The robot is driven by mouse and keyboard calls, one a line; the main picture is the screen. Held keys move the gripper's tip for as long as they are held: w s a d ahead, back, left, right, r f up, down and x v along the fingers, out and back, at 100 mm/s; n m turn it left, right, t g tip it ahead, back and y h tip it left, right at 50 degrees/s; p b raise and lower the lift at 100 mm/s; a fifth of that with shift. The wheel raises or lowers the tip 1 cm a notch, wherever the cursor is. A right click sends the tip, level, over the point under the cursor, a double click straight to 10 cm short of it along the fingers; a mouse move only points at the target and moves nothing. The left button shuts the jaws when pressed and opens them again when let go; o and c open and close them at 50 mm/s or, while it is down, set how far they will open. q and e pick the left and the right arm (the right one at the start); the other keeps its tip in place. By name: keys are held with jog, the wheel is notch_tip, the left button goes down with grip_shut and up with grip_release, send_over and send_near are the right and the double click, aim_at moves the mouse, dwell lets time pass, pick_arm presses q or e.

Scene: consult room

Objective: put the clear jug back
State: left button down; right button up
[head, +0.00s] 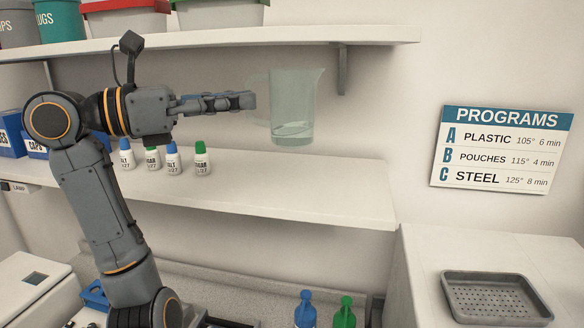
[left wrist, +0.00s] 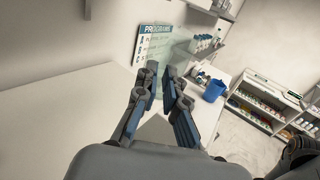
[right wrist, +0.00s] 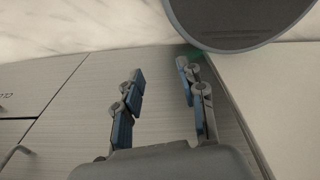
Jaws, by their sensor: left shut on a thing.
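The clear jug (head: 296,100) is upright, held in the air above the right part of the lower wall shelf (head: 340,200). Its handle side faces left. My left gripper (head: 250,101) is shut on the jug at the handle side. In the left wrist view the left fingers (left wrist: 163,75) point toward the wall sign, and the see-through jug (left wrist: 183,50) shows faintly beyond them. Whether the jug's base touches the shelf is hard to tell, but it looks apart. My right gripper (right wrist: 160,68) is open and empty in front of a pale cabinet front.
Several small white bottles (head: 201,158) stand on the lower shelf left of the jug. The upper shelf (head: 250,38) carries bins. A grey perforated tray (head: 495,298) lies on the right counter. Blue (head: 305,310) and green (head: 344,312) bottles stand below. The lower shelf's right end is clear.

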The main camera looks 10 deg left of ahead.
notch_tip(320, 180, down, 6)
jog(key=a+f+b, duration=0.1)
jog(key=a+b, duration=0.1)
jog(key=b, duration=0.5)
pick_arm(q)
jog(key=w+a+f+p, duration=0.1)
jog(key=w+f+p, duration=0.1)
jog(key=w+f, duration=0.2)
jog(key=w+a+f+p, duration=0.1)
jog(key=w+f+p, duration=0.2)
jog(key=w+f, duration=0.1)
jog(key=w+f+p, duration=0.2)
jog(key=w+f, duration=0.2)
jog(key=shift+w+a+f+p, duration=0.15)
jog(key=shift+w+a+p, duration=0.15)
jog(key=shift+w+a, duration=0.1)
jog(key=shift+s+f, duration=0.1)
jog(key=shift+f, duration=0.25)
pick_arm(e)
notch_tip(320, 180, up, 8)
jog(key=s, duration=0.1)
pick_arm(q)
jog(key=shift+f, duration=0.1)
pick_arm(e)
jog(key=shift+s+f, duration=0.1)
